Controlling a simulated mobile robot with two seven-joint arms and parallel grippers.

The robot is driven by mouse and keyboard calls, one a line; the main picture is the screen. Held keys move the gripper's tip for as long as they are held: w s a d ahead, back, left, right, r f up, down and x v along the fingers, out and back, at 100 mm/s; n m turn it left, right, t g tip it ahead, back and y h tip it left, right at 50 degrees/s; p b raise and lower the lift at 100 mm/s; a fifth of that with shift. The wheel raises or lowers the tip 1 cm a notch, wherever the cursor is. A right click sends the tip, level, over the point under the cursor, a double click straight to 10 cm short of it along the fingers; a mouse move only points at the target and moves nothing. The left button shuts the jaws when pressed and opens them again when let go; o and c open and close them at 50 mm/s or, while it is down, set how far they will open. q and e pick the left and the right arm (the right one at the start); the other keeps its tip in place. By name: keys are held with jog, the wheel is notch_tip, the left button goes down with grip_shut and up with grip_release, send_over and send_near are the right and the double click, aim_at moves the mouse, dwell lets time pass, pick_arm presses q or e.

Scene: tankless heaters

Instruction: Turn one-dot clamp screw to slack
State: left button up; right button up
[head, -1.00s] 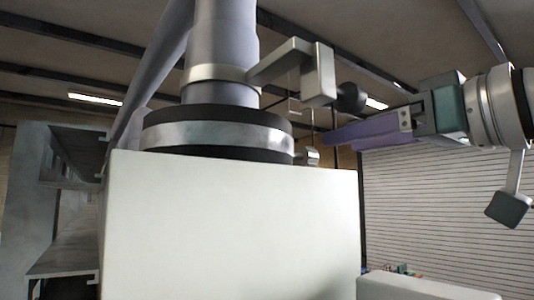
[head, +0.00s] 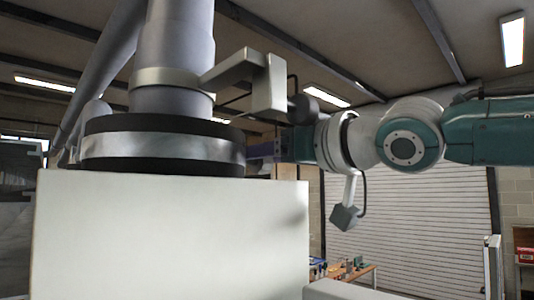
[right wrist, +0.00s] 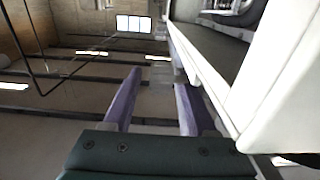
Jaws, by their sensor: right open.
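A silver clamp band (head: 160,146) wraps the dark collar at the foot of the flue pipe (head: 178,60), on top of the white heater box (head: 170,235). The one-dot clamp screw cannot be made out now in either view, and no dot marks are readable. My right gripper (head: 258,149) is at the right side of the collar in the head view, its purple fingers partly hidden. In the right wrist view its two fingers (right wrist: 157,76) are spread apart with nothing clearly between them, beside the white box (right wrist: 270,75). My left gripper is not in view.
A grey bracket (head: 268,85) with a dark knob (head: 302,109) juts from the pipe above my right gripper. A workbench (head: 345,272) with small items stands behind at lower right, before a shutter (head: 420,225).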

grip_shut()
dwell(0.3)
jog(key=b, duration=0.3)
jog(key=shift+f+t+y+b, duration=0.3)
jog(key=shift+f, duration=0.1)
jog(key=shift+r+b, duration=0.3)
jog(key=shift+b, duration=0.05)
jog(key=shift+r, duration=0.1)
grip_release()
